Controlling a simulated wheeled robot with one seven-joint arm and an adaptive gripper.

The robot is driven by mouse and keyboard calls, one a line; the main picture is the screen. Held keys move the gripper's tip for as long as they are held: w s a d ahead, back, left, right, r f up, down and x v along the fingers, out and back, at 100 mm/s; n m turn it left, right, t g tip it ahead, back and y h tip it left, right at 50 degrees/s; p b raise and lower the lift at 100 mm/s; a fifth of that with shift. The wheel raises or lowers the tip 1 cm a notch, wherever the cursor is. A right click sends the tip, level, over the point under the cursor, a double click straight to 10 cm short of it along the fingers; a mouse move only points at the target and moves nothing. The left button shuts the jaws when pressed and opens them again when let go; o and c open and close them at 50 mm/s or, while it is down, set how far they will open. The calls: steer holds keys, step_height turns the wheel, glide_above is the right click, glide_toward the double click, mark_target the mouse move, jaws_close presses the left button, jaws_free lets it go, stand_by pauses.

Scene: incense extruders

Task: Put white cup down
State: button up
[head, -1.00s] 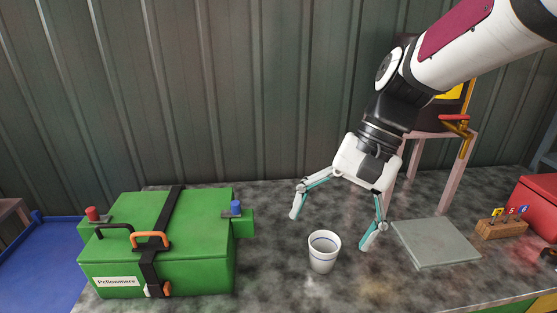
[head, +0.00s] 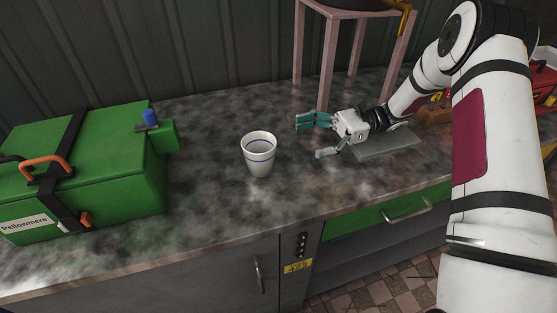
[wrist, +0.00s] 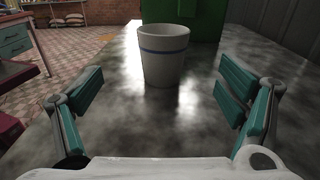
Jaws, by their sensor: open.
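The white cup (head: 259,155) with a blue band stands upright on the grey mottled counter (head: 215,215), right of the green box. It also shows in the wrist view (wrist: 163,58), straight ahead between the fingers and beyond their tips. My gripper (head: 311,138) is to the right of the cup in the head view, low over the counter and pointing left toward it. Its teal-padded fingers are spread wide, with nothing between them and a gap to the cup. The wrist view shows the open fingers (wrist: 163,92) at both sides.
A green box (head: 110,160) with black strap and orange handles stands left of the cup. A flat grey plate (head: 385,143) lies under my wrist. A pink-legged stand (head: 322,60) is behind my gripper. The counter around the cup is clear.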

mark_target(259, 148)
steer(key=shift+w+d+f+y, duration=0.15)
steer(key=shift+d+f+y, duration=0.05)
steer(key=shift+f+y, duration=0.1)
steer(key=shift+m, duration=0.3)
steer(key=p+x, duration=0.1)
steer(key=x, duration=0.6)
steer(key=shift+a, duration=0.1)
steer(key=shift+p+x, duration=0.5)
steer(key=shift+x, duration=2.65)
steer(key=shift+w+f, duration=0.1)
steer(key=shift+f, duration=0.05)
steer(key=c, duration=1.4)
steer(key=shift+c, duration=1)
